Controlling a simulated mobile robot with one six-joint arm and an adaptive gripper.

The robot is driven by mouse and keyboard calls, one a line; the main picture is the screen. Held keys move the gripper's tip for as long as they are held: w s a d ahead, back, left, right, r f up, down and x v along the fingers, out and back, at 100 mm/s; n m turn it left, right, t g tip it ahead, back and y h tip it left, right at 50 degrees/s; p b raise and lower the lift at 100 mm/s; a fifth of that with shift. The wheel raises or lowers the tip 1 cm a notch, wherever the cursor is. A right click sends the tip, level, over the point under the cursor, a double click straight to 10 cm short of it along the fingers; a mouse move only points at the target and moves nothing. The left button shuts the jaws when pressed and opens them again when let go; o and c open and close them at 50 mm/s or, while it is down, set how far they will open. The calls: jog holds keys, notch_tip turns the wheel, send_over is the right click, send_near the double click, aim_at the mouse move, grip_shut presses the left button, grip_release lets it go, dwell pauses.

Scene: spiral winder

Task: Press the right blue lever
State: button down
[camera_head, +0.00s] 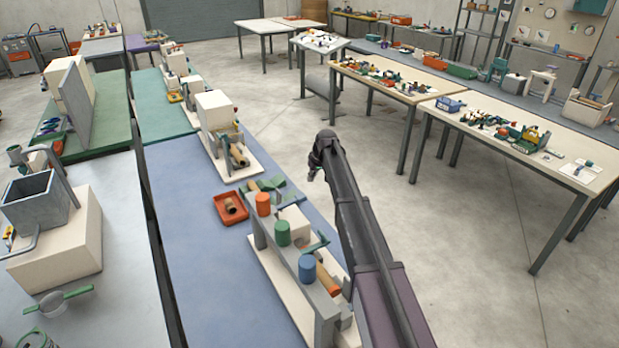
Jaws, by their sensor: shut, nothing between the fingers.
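The winder (268,262) stands on the blue-topped table on a pale base, with a grey upright plate along its front. On that plate sit three round pieces in a row: an orange one (263,204), a green one (282,233) and a blue one (306,268). The blue one is the rightmost and nearest, and I take it for the right blue lever. My gripper (314,174) hangs at the far end of my dark arm, beyond the winder and above the floor to its right. It is small here, shut and empty, apart from the blue piece.
A red tray (230,207) with a brown roll lies left of the winder. A wooden roller (328,280) with an orange end lies behind the blue piece. Another machine (222,135) stands farther back. The blue tabletop (205,265) is clear at front left.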

jog(key=shift+p+v, duration=0.75)
jog(key=shift+v, duration=0.45)
jog(key=shift+d+f, duration=0.1)
